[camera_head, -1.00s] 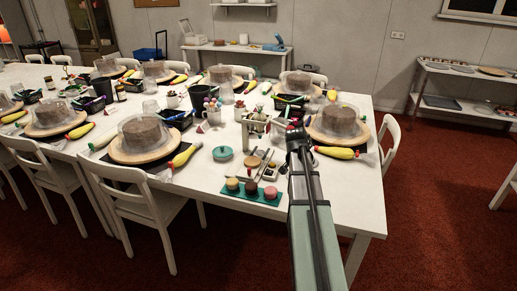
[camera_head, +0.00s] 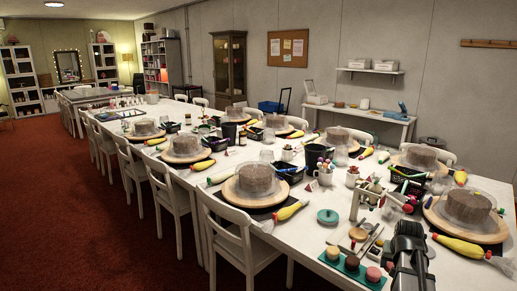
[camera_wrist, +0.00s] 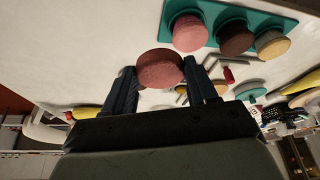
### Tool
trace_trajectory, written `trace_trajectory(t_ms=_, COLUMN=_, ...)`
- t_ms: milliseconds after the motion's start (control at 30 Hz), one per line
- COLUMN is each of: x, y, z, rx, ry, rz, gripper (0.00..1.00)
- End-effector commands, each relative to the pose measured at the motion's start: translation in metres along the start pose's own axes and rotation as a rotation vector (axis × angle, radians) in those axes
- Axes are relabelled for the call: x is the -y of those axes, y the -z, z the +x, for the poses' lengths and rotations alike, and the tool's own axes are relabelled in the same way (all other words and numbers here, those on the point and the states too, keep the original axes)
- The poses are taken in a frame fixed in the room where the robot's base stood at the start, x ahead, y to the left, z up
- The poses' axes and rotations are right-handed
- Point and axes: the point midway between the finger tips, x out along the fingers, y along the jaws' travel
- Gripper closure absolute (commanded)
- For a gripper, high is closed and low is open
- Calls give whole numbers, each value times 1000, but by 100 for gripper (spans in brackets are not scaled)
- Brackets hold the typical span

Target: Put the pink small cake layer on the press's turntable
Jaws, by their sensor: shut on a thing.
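My gripper (camera_head: 408,232) is over the near right part of the long white table. In the wrist view its fingers (camera_wrist: 160,85) are shut on a reddish-pink round layer (camera_wrist: 160,70), held at the fingertips. I cannot make out this layer in the head view. A teal tray (camera_head: 345,265) bears a yellow, a brown and a pink layer (camera_head: 373,274); the tray's pink layer also shows in the wrist view (camera_wrist: 188,33). A small white frame (camera_head: 368,196), maybe the press, stands just beyond and left of my gripper. I cannot make out its turntable.
Domed brown cakes on wooden boards stand left (camera_head: 262,181) and right (camera_head: 469,207) of my gripper. A yellow piping bag (camera_head: 459,246) lies to the right. A teal lidded pot (camera_head: 327,216) and a wooden disc (camera_head: 358,234) lie near the tray.

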Motion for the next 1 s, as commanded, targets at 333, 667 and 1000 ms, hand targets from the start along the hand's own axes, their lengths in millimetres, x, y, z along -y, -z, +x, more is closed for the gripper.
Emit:
trace_trajectory(t_ms=333, x=95, y=-37, z=-18, rx=0, ry=59, rz=-142, gripper=75)
trace_trajectory(t_ms=667, x=185, y=-72, z=-35, rx=0, ry=117, rz=-281, gripper=75)
trace_trajectory(t_ms=1000, x=252, y=-96, z=-47, rx=0, ry=161, rz=-389, gripper=75)
